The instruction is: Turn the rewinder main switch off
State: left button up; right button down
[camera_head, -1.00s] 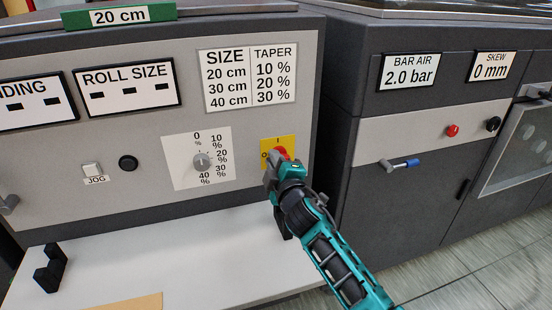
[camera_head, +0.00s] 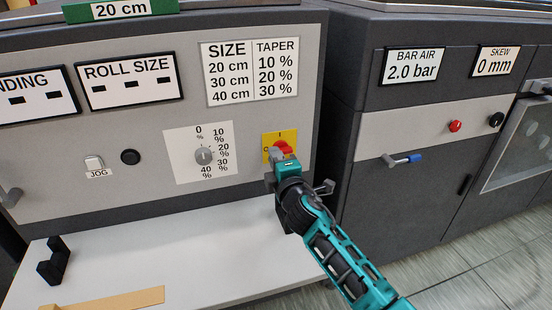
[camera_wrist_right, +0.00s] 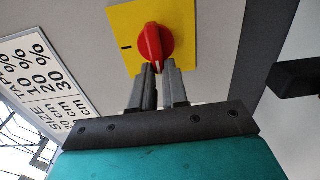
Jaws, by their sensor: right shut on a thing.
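The rewinder main switch is a red knob (camera_head: 284,147) on a yellow plate (camera_head: 291,135) at the right of the grey panel. In the right wrist view the knob (camera_wrist_right: 152,45) shows its pale mark at the fingertip end, a quarter turn from the I mark on the plate (camera_wrist_right: 184,17). In the head view, that end faces the O side, at the left. My right gripper (camera_head: 275,160) reaches the knob from below. In the wrist view its grey fingers (camera_wrist_right: 161,72) are close together on the knob's marked end. My left gripper is out of view.
A taper dial (camera_head: 203,156), a black button (camera_head: 130,157) and a JOG switch (camera_head: 94,162) are left of the switch. A white shelf (camera_head: 150,262) juts out below, with a black bracket (camera_head: 52,262) on it.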

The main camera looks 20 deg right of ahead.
jog(key=c, duration=1.1)
grip_release()
jog(key=shift+c, duration=0.2)
jog(key=s, duration=1.3)
jog(key=shift+d+p, duration=0.2)
jog(key=shift+p, duration=0.25)
